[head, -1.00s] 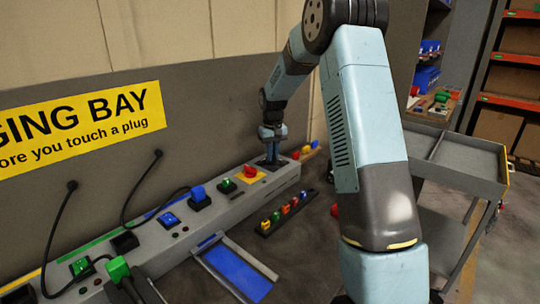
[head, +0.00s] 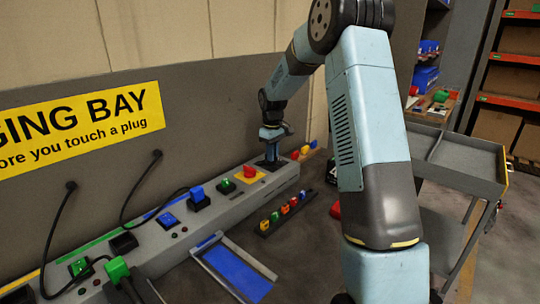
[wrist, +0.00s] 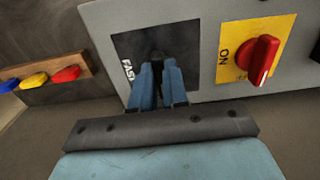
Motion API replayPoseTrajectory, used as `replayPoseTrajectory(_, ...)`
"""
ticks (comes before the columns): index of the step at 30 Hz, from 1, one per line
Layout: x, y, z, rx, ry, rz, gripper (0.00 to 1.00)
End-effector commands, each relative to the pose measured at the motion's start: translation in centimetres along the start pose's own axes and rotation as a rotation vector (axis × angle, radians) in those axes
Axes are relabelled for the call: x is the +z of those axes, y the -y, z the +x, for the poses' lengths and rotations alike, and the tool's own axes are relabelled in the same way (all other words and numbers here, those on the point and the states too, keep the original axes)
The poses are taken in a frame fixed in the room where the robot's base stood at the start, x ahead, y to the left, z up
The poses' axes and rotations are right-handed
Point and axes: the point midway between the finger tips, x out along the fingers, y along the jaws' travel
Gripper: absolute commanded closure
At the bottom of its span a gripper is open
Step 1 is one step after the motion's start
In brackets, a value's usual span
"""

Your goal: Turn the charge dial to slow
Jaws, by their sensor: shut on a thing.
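My gripper (wrist: 158,72) is shut on the charge dial (wrist: 157,54), a dark knob on a black square plate (wrist: 200,45) at the end of the grey console. Most of the dial is hidden between the blue fingers. The word FAST shows on the plate, left of the fingers in the wrist view. I cannot read the dial's pointing direction or see a slow mark. In the head view my gripper (head: 270,160) reaches down onto the far right end of the console (head: 165,245).
A red switch (wrist: 262,58) on a yellow plate sits right of the dial in the wrist view. A rack with coloured knobs (wrist: 35,80) is at left. In the head view, several plugs and cables line the console, and a grey cart (head: 465,165) stands at right.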

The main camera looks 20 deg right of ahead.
Motion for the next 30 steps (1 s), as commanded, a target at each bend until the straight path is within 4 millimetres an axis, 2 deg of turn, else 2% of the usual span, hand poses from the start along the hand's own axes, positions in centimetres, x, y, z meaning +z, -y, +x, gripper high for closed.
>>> replayPoseTrajectory(9,-0.1,0.2,0.0,-0.001,-0.001,-0.004,1.00)
replayPoseTrajectory(10,-0.1,0.2,0.0,-0.001,-0.001,-0.004,0.83)
replayPoseTrajectory(17,-0.1,0.1,0.0,-0.001,-0.001,-0.002,0.61)
replayPoseTrajectory(26,0.0,0.0,-0.2,0.000,0.000,-0.001,0.61)
replayPoseTrajectory(30,0.0,0.0,-1.5,0.001,-0.002,0.000,0.61)
